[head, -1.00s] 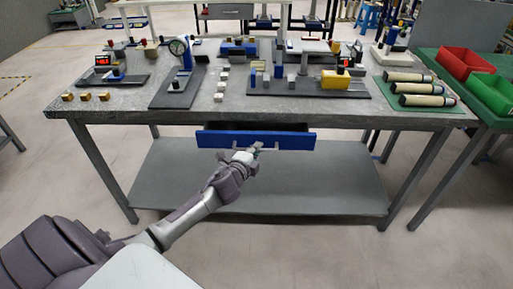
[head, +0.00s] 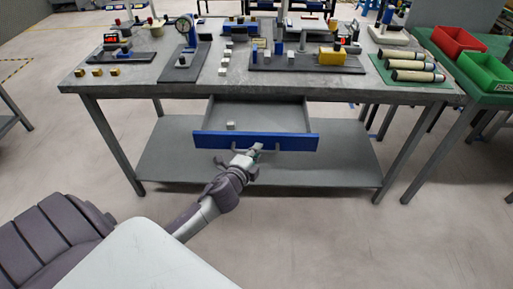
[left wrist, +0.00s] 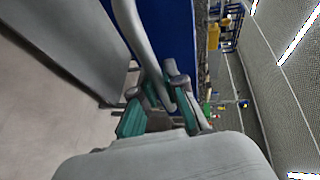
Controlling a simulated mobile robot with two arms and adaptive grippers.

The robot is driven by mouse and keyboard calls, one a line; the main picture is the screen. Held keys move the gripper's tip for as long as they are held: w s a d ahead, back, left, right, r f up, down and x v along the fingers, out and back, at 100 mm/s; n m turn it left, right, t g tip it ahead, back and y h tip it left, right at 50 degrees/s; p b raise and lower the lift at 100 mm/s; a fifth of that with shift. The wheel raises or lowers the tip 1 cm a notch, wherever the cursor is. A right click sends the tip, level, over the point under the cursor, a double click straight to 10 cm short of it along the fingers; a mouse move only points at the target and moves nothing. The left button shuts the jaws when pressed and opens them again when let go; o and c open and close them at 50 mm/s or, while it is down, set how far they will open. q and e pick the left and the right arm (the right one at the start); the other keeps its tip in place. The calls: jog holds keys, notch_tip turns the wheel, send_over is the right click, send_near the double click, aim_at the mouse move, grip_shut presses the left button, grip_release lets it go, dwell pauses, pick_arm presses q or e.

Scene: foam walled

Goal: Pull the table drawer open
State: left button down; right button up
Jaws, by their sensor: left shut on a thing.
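The table drawer (head: 256,141) has a blue front and a grey inside, and it stands well out from under the grey workbench top (head: 225,88). A small light block (head: 231,126) lies inside it near the front left. My left gripper (head: 255,150) is at the drawer's front, shut on its grey bar handle. In the left wrist view the fingers (left wrist: 163,105) with green pads close around the handle (left wrist: 146,50), beside the blue drawer front (left wrist: 168,30). My right gripper is in neither view.
The bench top carries several fixtures and parts, with a green mat of cylinders (head: 412,70) at the right. A lower grey shelf (head: 270,170) lies beneath the drawer. Red (head: 458,40) and green (head: 485,70) bins stand on the right-hand table. Floor in front is clear.

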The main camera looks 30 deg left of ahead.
pick_arm(q)
jog(key=c, duration=1.2)
grip_release()
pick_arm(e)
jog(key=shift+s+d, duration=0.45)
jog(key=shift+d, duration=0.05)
pick_arm(q)
jog(key=v, duration=1.2)
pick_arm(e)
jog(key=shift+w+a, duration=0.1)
